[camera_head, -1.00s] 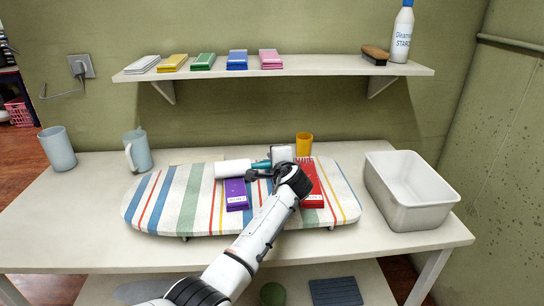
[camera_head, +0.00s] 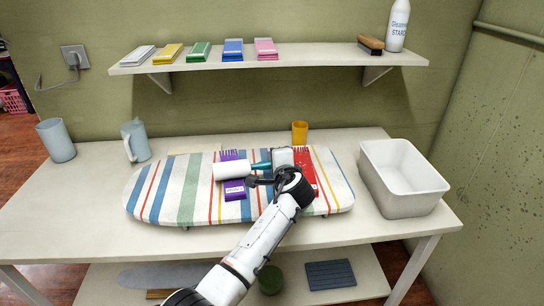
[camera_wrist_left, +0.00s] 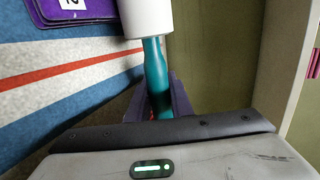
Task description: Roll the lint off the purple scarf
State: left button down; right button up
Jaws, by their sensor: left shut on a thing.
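The purple scarf (camera_head: 234,192) lies on the striped ironing board (camera_head: 160,190), its fringe at the far end and a white label at the near end. Its labelled corner shows in the left wrist view (camera_wrist_left: 95,14). My left gripper (camera_head: 271,166) is shut on the teal handle of the lint roller (camera_head: 230,170). The white roll lies across the scarf's middle and hides part of it; I cannot tell if it touches. The roller also shows in the left wrist view (camera_wrist_left: 147,18). No lint can be made out. My right gripper is not in view.
A red scarf (camera_head: 306,172) lies right of the purple one, partly behind my arm. A shelf (camera_head: 300,60) above holds folded cloths, a brush and a starch bottle.

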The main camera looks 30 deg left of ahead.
pick_arm(q)
jog(key=shift+s+d+r+p, duration=0.1)
jog(key=shift+s+d+p, duration=0.5)
jog(key=shift+s, duration=0.1)
jog(key=shift+s+d+p, duration=0.3)
jog(key=shift+s+d, duration=0.5)
jog(key=shift+s, duration=0.25)
jog(key=shift+w+a, duration=0.1)
